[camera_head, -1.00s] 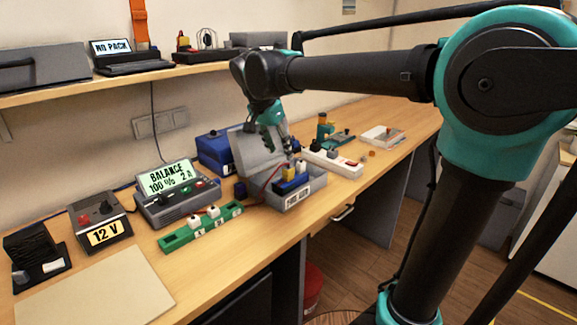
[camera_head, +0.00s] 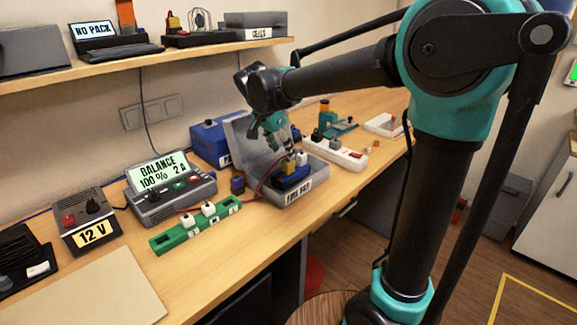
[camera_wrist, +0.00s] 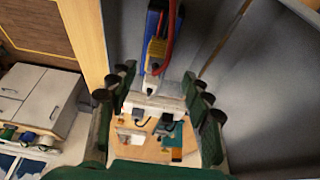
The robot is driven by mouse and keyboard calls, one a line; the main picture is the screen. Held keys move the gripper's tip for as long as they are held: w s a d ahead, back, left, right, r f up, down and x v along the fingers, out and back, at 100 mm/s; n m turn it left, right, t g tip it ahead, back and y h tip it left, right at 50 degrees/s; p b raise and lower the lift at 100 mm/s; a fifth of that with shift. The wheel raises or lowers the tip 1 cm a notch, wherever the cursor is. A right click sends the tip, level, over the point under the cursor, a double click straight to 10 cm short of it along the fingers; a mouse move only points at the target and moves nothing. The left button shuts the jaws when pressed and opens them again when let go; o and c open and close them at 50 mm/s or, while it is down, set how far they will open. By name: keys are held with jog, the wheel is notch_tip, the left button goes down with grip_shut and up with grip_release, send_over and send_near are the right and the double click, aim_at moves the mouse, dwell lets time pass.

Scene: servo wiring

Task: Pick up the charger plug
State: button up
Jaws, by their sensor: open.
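In the head view, a yellow plug (camera_head: 288,166) and a white plug (camera_head: 302,159) sit on a blue pack (camera_head: 292,178) inside the open grey fire box (camera_head: 299,196). Which plug is the charger plug is not labelled. Red wire runs near them. My gripper (camera_head: 284,148) is open just above the pack, pointing down, with nothing seen held. In the wrist view, my gripper's fingers (camera_wrist: 157,72) stand apart on either side of the white plug (camera_wrist: 151,86) and yellow plug (camera_wrist: 156,48). Contact cannot be told.
The box's raised lid (camera_head: 243,133) stands behind my gripper. A white power strip (camera_head: 345,158) with dark plugs lies right of the box. The charger (camera_head: 172,192) reading "BALANCE" and a green holder (camera_head: 180,238) with white plugs stand left. The front left has a bare board (camera_head: 95,290).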

aim_at(288, 160)
jog(key=shift+d+x, duration=0.15)
jog(key=shift+x, duration=1.35)
jog(key=shift+d+x, duration=0.2)
jog(key=shift+x, duration=1.3)
jog(key=shift+s, duration=0.1)
grip_shut()
